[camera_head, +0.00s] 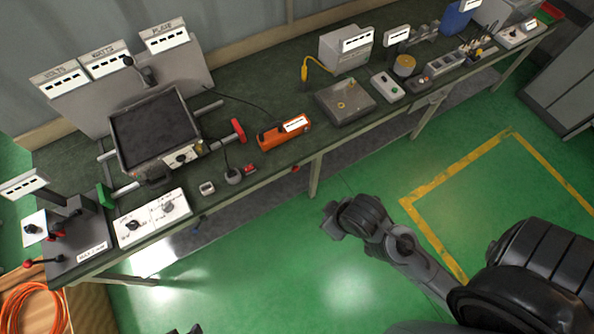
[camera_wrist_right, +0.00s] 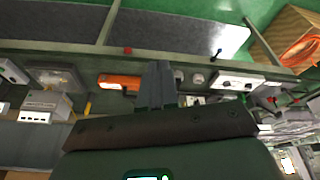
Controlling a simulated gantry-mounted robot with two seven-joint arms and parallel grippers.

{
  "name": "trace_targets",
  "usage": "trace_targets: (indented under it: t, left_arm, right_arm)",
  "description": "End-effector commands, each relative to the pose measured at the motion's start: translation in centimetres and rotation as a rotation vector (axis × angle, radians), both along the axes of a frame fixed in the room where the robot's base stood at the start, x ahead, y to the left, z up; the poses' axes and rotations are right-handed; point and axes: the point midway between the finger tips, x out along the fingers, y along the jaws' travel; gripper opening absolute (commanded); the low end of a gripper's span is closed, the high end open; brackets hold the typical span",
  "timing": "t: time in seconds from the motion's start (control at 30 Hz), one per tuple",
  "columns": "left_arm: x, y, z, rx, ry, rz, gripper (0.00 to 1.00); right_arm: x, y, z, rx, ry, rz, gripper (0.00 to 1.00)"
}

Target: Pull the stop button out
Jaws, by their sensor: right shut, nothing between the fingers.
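A small red button (camera_head: 295,169), which looks like the stop button, sits on the front edge of the workbench (camera_head: 315,165). It also shows as a red dot in the right wrist view (camera_wrist_right: 127,50). My right gripper (camera_head: 329,222) is over the green floor in front of the bench, apart from the button. In the right wrist view its fingers (camera_wrist_right: 158,82) are together and empty. Only a dark tip of what seems to be my left gripper (camera_head: 194,329) shows at the bottom edge; its jaws cannot be made out.
An orange box (camera_head: 284,134) lies on the bench behind the button. A heating unit with a dark plate (camera_head: 153,130), a white panel with knobs (camera_head: 153,218) and a grey box (camera_head: 345,103) also stand there. A bench leg (camera_head: 316,178) is below. The floor in front is clear.

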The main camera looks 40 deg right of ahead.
Motion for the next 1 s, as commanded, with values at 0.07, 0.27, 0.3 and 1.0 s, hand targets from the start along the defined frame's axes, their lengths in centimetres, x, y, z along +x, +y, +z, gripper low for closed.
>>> trace_targets:
  t: [0.07, 0.27, 0.3, 1.0]
  left_arm:
    - [0.0, 0.1, 0.0, 0.004, -0.001, -0.002, 0.43]
    - [0.0, 0.2, 0.0, 0.008, 0.0, -0.006, 0.43]
    - [0.0, 0.2, 0.0, 0.008, 0.0, -0.006, 0.43]
    - [0.0, -0.1, -19.0, -0.005, 0.004, 0.004, 0.43]
  right_arm:
    - [0.0, 0.1, 0.0, 0.002, 0.0, -0.001, 0.0]
    - [0.9, 0.2, 0.4, 0.01, -0.044, 0.004, 0.29]
    - [1.4, 0.3, 0.5, 0.013, -0.074, 0.007, 0.35]
    - [15.3, -5.8, -13.0, -0.061, -0.902, -0.034, 0.68]
